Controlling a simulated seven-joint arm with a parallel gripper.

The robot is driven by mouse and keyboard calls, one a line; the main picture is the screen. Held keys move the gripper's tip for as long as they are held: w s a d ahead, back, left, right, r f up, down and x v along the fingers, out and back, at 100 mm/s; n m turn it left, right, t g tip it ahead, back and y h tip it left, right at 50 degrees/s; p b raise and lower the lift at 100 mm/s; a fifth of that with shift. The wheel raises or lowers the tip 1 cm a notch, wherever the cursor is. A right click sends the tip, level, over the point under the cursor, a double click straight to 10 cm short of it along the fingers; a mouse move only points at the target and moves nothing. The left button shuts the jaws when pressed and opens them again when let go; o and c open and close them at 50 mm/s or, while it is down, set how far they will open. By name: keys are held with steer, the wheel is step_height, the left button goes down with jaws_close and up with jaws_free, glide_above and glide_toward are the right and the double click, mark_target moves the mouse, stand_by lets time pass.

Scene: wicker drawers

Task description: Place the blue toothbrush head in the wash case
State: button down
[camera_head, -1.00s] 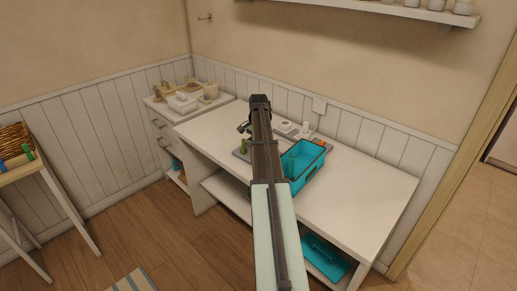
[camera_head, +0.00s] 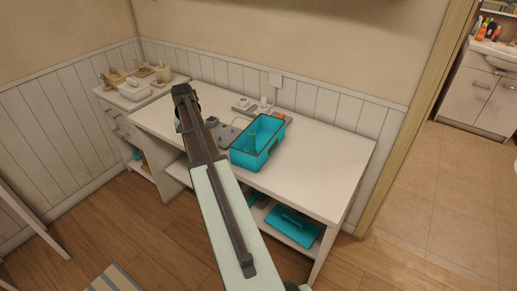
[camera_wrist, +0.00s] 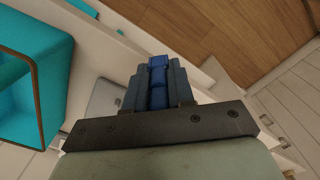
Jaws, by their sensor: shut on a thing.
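In the wrist view my gripper (camera_wrist: 158,66) is shut on a small blue piece, the blue toothbrush head (camera_wrist: 158,76), held between its dark fingers. The wash case appears to be the open teal box with a brown rim (camera_head: 238,152) on the white desk in the head view. It also shows at the left of the wrist view (camera_wrist: 30,95), to the side of my gripper and apart from it.
The white desk (camera_head: 310,165) has free room right of the box. Small white items (camera_head: 243,103) and an orange item (camera_head: 278,116) stand behind it. A teal lid-like piece (camera_head: 292,226) lies on the lower shelf. A small cabinet with toiletries (camera_head: 133,90) stands left.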

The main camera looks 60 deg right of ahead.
steer(key=w+a+r+n, duration=0.1)
steer(key=w+a+n, duration=0.15)
steer(key=a, duration=1.05)
steer(key=w+a+r+n, duration=0.1)
steer(key=a+n, duration=0.3)
steer(key=a, duration=1)
steer(key=s+d+m, duration=0.1)
steer(key=d+m, duration=0.1)
steer(key=d, duration=0.7)
steer(key=s+d+m, duration=0.1)
steer(key=d+m, duration=0.2)
steer(key=d, duration=0.6)
steer(key=s+d+r+m, duration=0.1)
steer(key=d+m, duration=0.1)
steer(key=d, duration=0.7)
steer(key=shift+s+d+m, duration=0.2)
steer(key=shift+d+m, duration=0.05)
steer(key=s+d+m, duration=0.2)
steer(key=s+d, duration=0.1)
steer(key=d, duration=0.4)
steer(key=s+d+m, duration=0.1)
steer(key=s+d, duration=0.3)
steer(key=d, duration=0.3)
steer(key=m, duration=0.4)
glide_toward(266, 140)
steer(key=shift+s+a+f, duration=0.1)
steer(key=shift+a+f, duration=0.05)
steer(key=shift+f, duration=1.25)
steer(key=shift+a+f, duration=0.15)
steer(key=shift+f, duration=1.3)
